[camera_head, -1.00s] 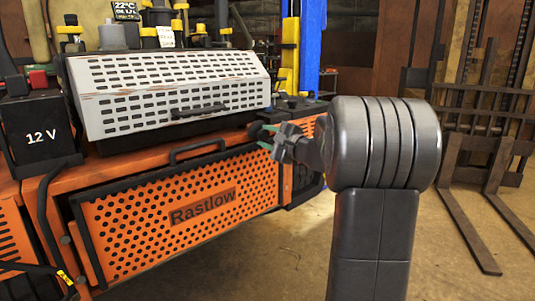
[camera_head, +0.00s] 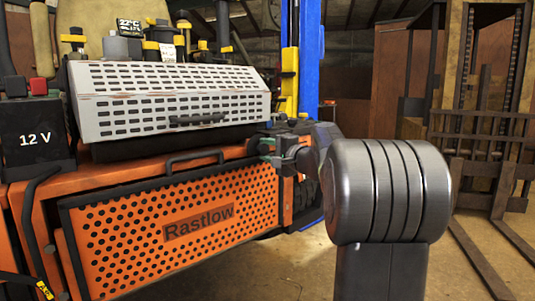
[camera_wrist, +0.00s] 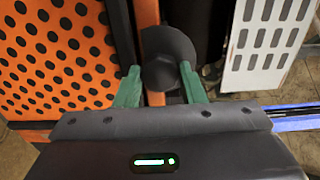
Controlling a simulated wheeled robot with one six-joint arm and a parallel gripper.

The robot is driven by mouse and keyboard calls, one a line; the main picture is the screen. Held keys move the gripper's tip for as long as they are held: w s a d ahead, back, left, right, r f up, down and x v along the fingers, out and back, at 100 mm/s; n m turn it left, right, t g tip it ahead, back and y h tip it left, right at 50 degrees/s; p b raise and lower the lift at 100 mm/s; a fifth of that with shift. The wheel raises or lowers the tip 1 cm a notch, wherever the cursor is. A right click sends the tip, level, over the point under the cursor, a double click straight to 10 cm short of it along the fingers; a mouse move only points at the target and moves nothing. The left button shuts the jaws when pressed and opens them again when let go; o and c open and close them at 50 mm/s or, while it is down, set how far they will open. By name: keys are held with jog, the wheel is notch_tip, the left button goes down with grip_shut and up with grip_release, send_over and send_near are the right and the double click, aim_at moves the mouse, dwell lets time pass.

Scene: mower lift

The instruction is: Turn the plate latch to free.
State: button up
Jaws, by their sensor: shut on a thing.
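The orange perforated plate marked "Rastlow" (camera_head: 150,245) stands upright on the front of the machine. Its side also shows at the left of the wrist view (camera_wrist: 60,60). A dark round knob (camera_wrist: 168,55), which looks like the plate latch, sits beside the plate's edge. In the wrist view my gripper (camera_wrist: 160,82) has one green finger on each side of the knob and is shut on it. In the head view my gripper (camera_head: 267,147) is at the plate's upper right corner. The latch is largely hidden there, and its turn angle cannot be told.
A pale slotted cover (camera_head: 165,98) with a handle lies above the plate. A black 12 V battery (camera_head: 35,135) is at the left. A blue post (camera_head: 309,60) rises behind my gripper. A fork carriage (camera_head: 485,160) stands at the right. Open floor (camera_head: 260,270) lies before the machine.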

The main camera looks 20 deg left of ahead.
jog(key=o, duration=1)
jog(key=v, duration=1.4)
jog(key=shift+a+f+p, duration=0.1)
jog(key=shift+p, duration=0.25)
jog(key=x, duration=1.3)
jog(key=shift+w+a+b, duration=0.2)
jog(key=shift+a+b, duration=0.1)
jog(key=shift+a, duration=0.05)
